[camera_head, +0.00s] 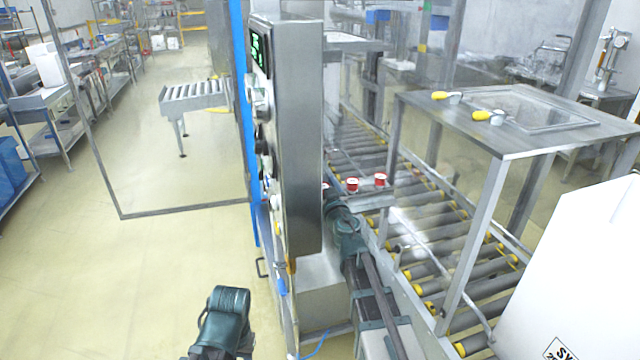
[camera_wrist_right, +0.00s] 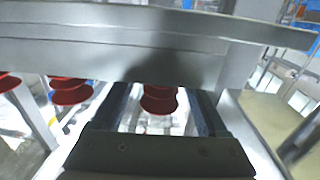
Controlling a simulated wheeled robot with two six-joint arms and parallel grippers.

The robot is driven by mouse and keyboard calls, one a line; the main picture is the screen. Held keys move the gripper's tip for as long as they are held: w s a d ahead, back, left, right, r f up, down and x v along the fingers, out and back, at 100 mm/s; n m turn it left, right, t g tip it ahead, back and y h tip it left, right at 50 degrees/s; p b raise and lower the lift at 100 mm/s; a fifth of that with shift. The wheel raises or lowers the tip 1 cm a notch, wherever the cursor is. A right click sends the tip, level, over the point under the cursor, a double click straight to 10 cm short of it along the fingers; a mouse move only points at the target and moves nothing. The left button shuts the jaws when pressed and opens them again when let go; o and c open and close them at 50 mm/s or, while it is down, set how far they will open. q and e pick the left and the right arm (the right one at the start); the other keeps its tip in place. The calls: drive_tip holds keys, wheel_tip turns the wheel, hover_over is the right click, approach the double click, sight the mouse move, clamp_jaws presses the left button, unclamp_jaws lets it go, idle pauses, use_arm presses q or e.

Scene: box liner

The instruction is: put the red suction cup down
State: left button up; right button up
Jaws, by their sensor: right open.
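A red suction cup (camera_wrist_right: 160,98) sits between the two fingers of my open right gripper (camera_wrist_right: 162,115) in the right wrist view, just below the edge of a metal bar (camera_wrist_right: 150,50). Gaps show between the cup and both fingers. In the head view my right gripper is mostly hidden behind the control panel, with a bit of red at the panel's edge. Two more red cups with white show there, one red cup (camera_head: 352,184) and another red cup (camera_head: 380,179), beside the metal bar. My left arm shows at the bottom, but its gripper is not visible.
The tall control panel (camera_head: 295,140) stands close to the left of my right arm. A roller conveyor (camera_head: 440,262) runs on the right, under a metal table (camera_head: 515,140) with yellow-handled parts. A white box (camera_head: 590,260) is at the right edge.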

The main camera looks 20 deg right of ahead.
drive_tip(key=s, duration=1.1)
drive_tip(key=shift+d, duration=0.1)
